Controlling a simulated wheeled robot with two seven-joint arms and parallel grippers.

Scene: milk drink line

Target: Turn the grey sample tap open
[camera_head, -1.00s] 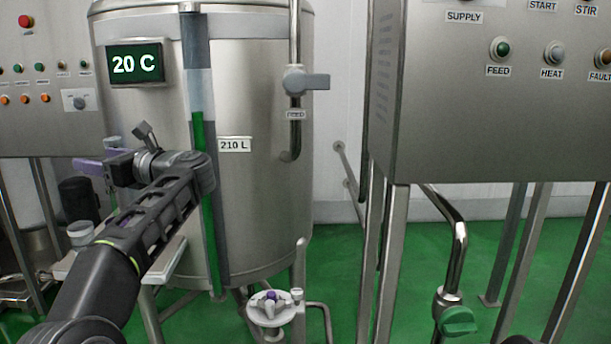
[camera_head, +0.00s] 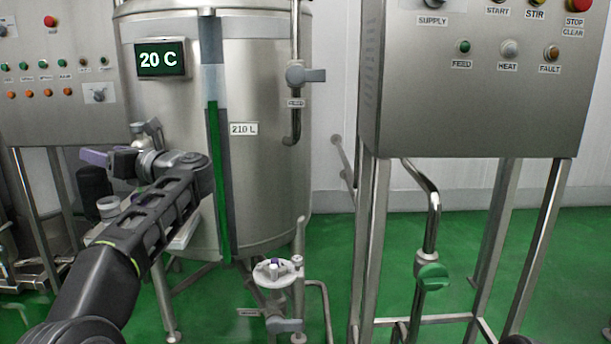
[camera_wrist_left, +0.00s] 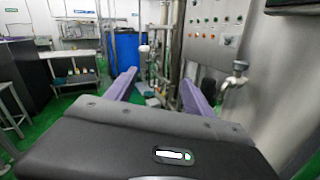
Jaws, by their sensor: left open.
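A small grey tap (camera_wrist_left: 236,72) juts out from the tank's side in the left wrist view, right of my fingers; I take it as the sample tap. Its lever position is too small to tell. My left gripper (camera_head: 98,157) is by the tank's left side. Its purple fingers (camera_wrist_left: 158,96) are spread apart with nothing between them, to the left of the tap and not touching it. My right gripper is out of view.
The steel tank (camera_head: 270,180) bears a grey feed valve (camera_head: 313,76). A grey lever (camera_head: 285,325) is low below it. A white cup (camera_head: 108,204) stands under my left forearm. A control cabinet (camera_head: 470,110) and green-handled valve (camera_head: 432,277) are right.

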